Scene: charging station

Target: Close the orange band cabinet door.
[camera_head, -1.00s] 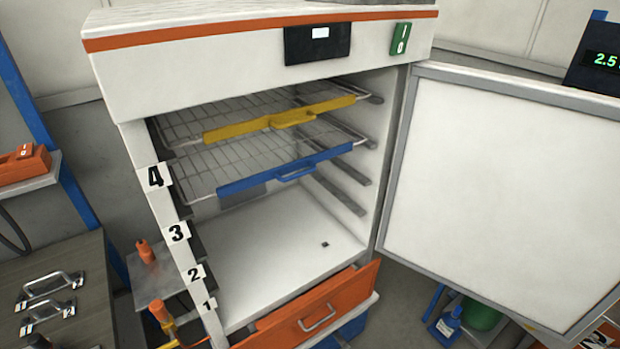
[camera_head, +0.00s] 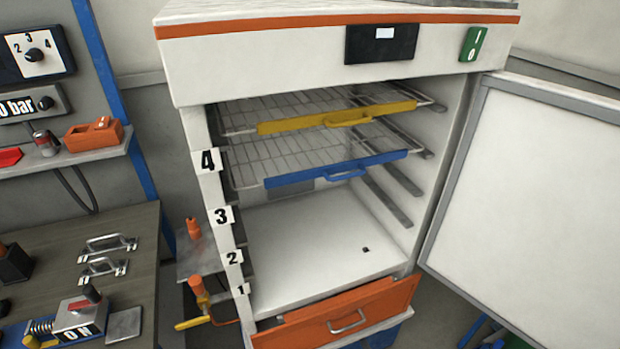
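The white cabinet (camera_head: 265,68) with an orange band (camera_head: 330,21) along its top stands in the middle of the head view. Its door (camera_head: 535,190) is swung wide open to the right, with the pale inner face and grey frame showing. The door's right part runs out of the picture, and its handle is not seen. Inside are a wire shelf with a yellow front bar (camera_head: 337,117) and one with a blue front bar (camera_head: 336,169). My gripper is not in view.
A partly open orange drawer (camera_head: 345,318) sits below the cabinet opening. A workbench (camera_head: 60,243) with handles and an ON switch box (camera_head: 82,319) is at left. A wall shelf (camera_head: 60,157) holds an orange block. Orange-handled valves (camera_head: 200,290) stand beside the cabinet.

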